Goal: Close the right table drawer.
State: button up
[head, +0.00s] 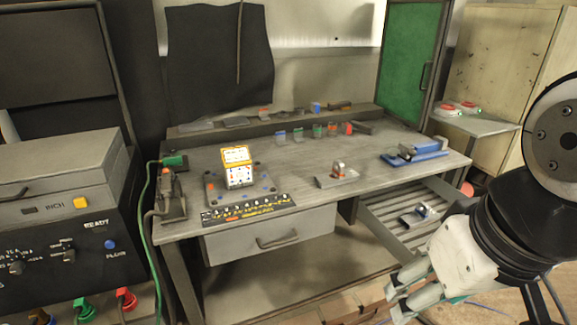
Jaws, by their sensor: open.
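The right table drawer (382,234) stands pulled out from under the right side of the grey workbench (300,168). Its inside shows, with a slatted bottom and a small metal part with a blue piece (421,212) lying in it. My gripper (394,292) is at the lower right of the head view, open and empty, with its fingers pointing left. It appears in front of the drawer's near end in the picture, and I cannot tell whether they touch. My gripper and arm hide part of the drawer's front. The left drawer (270,238) is shut.
Small blocks, a blue-based tool (413,153) and a clamp-like part (337,174) stand on the bench. A side table (480,125) with red-and-white items is at the right. A control box (70,235) with cables stands at the left. A low wooden edge (350,312) lies below the bench.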

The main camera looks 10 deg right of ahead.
jog(key=shift+w+d+f+m, duration=0.1)
jog(key=shift+w+d+m, duration=0.15)
jog(key=shift+w+m, duration=0.4)
jog(key=shift+w+d+f+m, duration=0.1)
jog(key=shift+w+d+m, duration=0.15)
jog(key=shift+w+m, duration=0.35)
jog(key=c, duration=0.9)
jog(key=w+d+m, duration=0.1)
jog(key=w+f+m, duration=0.1)
jog(key=w+m, duration=0.1)
jog(key=w+d+m, duration=0.1)
jog(key=shift+w+d+f+m+g, duration=0.25)
jog(key=shift+w+d+g, duration=0.1)
jog(key=shift+w+g, duration=0.05)
grip_shut()
jog(key=w+d+f+m+b, duration=0.1)
jog(key=w+d+f+m, duration=0.5)
jog(key=w+d+m, duration=0.3)
jog(key=w+d+f+m+t+y, duration=0.1)
jog(key=d+f+m, duration=0.6)
jog(key=d+m, duration=0.15)
jog(key=d+f+m+t, duration=0.1)
jog(key=d+f+m, duration=0.65)
jog(key=d, duration=0.25)
jog(key=w+a+f+b, duration=0.2)
jog(key=w+f, duration=0.5)
jog(key=f, duration=0.1)
jog(key=shift+w+f+m+b, duration=0.15)
jog(key=shift+w+m+b, duration=0.2)
jog(key=shift+m, duration=0.05)
